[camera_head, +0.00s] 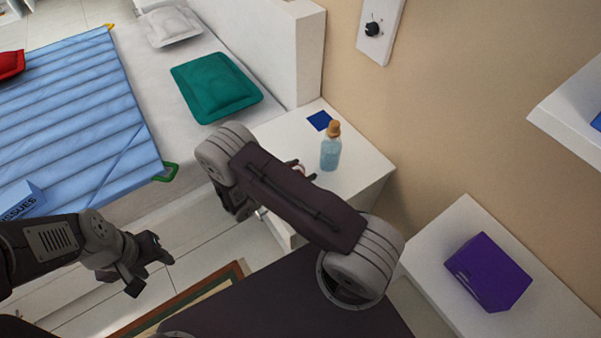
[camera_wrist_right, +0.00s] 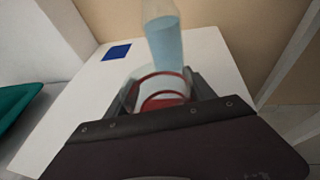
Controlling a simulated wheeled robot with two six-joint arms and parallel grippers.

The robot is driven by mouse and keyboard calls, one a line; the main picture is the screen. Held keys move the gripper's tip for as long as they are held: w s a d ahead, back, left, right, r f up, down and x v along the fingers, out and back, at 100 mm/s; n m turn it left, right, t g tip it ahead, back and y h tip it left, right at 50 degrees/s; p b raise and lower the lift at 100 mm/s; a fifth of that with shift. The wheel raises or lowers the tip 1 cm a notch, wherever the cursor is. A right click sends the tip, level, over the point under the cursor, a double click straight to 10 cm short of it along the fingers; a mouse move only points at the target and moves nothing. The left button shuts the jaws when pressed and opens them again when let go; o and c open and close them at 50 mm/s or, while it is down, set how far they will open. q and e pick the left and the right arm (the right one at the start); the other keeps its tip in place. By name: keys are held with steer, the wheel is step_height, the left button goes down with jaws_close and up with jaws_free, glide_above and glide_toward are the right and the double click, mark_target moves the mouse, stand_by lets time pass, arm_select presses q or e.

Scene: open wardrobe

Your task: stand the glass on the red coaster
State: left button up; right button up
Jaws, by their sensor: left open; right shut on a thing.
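My right gripper (camera_wrist_right: 163,98) is shut on the glass (camera_wrist_right: 126,97), a clear, rounded piece with white and red curved bands, over the white nightstand top. In the head view, my right gripper (camera_head: 301,171) is mostly hidden behind its own arm, just left of the bottle. I cannot tell whether the glass touches the surface. No separate red coaster is plainly visible; I cannot tell whether the red in the wrist view belongs to one. My left gripper (camera_head: 148,265) is open and empty, over the floor beside the bed.
A blue bottle with an orange cap (camera_head: 330,148) stands close beside the glass. A flat blue square (camera_head: 319,121) lies at the nightstand's (camera_head: 357,176) back. A purple box (camera_head: 487,271) is on a white surface at right. A green pillow (camera_head: 215,86) lies on the bed.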

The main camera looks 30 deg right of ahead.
steer(key=o, duration=1.5)
steer(key=shift+f, duration=0.1)
steer(key=shift+c, duration=0.2)
steer(key=shift+r, duration=0.35)
steer(key=p+v, duration=0.1)
steer(key=v, duration=1.1)
steer(key=shift+f, duration=0.2)
